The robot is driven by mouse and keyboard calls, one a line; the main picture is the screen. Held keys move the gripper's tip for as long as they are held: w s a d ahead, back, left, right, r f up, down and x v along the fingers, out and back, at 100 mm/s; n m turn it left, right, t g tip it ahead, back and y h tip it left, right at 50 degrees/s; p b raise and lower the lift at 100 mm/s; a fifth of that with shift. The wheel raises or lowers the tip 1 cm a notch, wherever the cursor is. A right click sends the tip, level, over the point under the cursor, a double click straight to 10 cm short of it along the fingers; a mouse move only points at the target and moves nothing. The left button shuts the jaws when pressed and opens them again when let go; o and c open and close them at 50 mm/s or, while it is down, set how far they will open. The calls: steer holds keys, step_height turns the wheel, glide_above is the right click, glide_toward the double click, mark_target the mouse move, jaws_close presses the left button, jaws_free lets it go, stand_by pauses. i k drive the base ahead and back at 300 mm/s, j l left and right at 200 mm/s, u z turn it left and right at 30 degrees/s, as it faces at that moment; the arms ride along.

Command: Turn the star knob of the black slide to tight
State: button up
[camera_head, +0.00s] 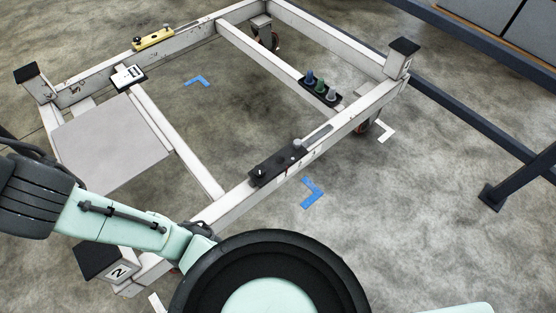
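The black slide (276,164) is a dark, narrow block on top of the trolley's near white beam (345,122). A small round pale grey knob (297,143) stands near its right end, and a small light spot shows near its left end. I cannot make out a star shape or how tight any knob is. A grey strip (319,134) runs on from the block to the right, and small red and white marks show on the beam face below. My gripper is not seen; my arm crosses the lower left, apart from the slide in the picture.
A yellow slide (152,39) sits on the far left beam. Blue, green and grey cones (320,86) stand on the cross beam. A white box (128,76) and a grey panel (110,140) are at left. Dark rails (478,117) run at right. The floor between is clear.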

mark_target(259, 170)
steer(key=j+z, duration=1.15)
steer(key=k+l, duration=0.05)
